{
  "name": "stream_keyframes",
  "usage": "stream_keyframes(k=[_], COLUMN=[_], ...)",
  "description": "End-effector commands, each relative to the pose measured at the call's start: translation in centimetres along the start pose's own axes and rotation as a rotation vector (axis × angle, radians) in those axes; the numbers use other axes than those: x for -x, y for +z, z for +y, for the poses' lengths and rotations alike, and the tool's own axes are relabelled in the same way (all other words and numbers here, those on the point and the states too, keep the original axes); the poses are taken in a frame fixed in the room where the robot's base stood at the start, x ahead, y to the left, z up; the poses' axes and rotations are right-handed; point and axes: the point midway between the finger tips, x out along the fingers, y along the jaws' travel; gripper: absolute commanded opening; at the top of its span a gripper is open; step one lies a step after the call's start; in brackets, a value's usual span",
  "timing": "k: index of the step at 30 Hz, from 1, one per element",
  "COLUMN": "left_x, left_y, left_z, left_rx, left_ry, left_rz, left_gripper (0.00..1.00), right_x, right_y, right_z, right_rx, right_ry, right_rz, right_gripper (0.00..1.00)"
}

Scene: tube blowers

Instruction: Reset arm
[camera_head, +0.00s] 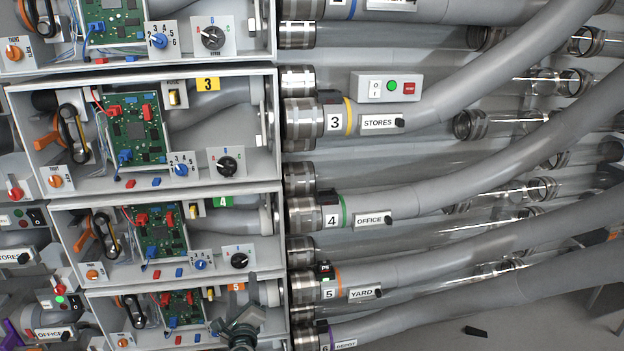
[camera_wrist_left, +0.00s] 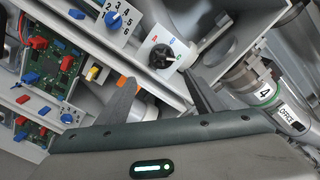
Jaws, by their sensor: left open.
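My left gripper (camera_head: 238,310) is at the bottom of the head view, in front of the lower bay marked 5. In the left wrist view its two dark fingers (camera_wrist_left: 158,95) stand apart with nothing between them, so it is open and empty. Beyond the fingers, that view shows a black rotary knob (camera_wrist_left: 161,56) on a white plate and the tube end labelled 4 OFFICE (camera_wrist_left: 268,95). I cannot tell whether a finger touches anything. My right gripper is not in view.
Open bays with circuit boards (camera_head: 135,130), belts and knobs are stacked at left. Grey tubes labelled STORES (camera_head: 380,122), OFFICE (camera_head: 371,219) and YARD (camera_head: 362,293) run right. A switch box (camera_head: 388,88) sits above STORES. A small black piece (camera_head: 475,331) lies on the floor, lower right.

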Motion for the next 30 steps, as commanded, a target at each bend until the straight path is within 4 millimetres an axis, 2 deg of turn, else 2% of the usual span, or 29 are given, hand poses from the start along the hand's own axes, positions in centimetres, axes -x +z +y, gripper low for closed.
stream_keyframes(k=[5,8,14,18,23,29,30], left_x=[1.5,3.2,8.7,13.7,20.5,30.1,32.2], left_y=[-3.3,-6.2,-12.7,-16.7,-20.5,-24.2,-24.8], left_z=[4.4,8.2,17.4,23.5,30.1,37.5,38.8], left_rx=[0.079,0.156,0.355,0.504,0.674,0.883,0.925], left_ry=[0.073,0.143,0.333,0.482,0.663,0.900,0.948], left_rz=[0.073,0.132,0.250,0.304,0.335,0.321,0.310], left_gripper=[0.61,0.61,0.61,0.61,0.61,0.61,0.61], right_x=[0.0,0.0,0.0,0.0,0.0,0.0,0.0], right_y=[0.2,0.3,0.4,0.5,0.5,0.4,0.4], right_z=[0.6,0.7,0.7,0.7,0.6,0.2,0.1], right_rx=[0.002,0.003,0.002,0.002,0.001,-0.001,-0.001], right_ry=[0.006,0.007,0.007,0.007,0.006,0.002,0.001], right_rz=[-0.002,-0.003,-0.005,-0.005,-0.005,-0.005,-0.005], right_gripper=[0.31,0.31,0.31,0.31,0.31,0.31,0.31])
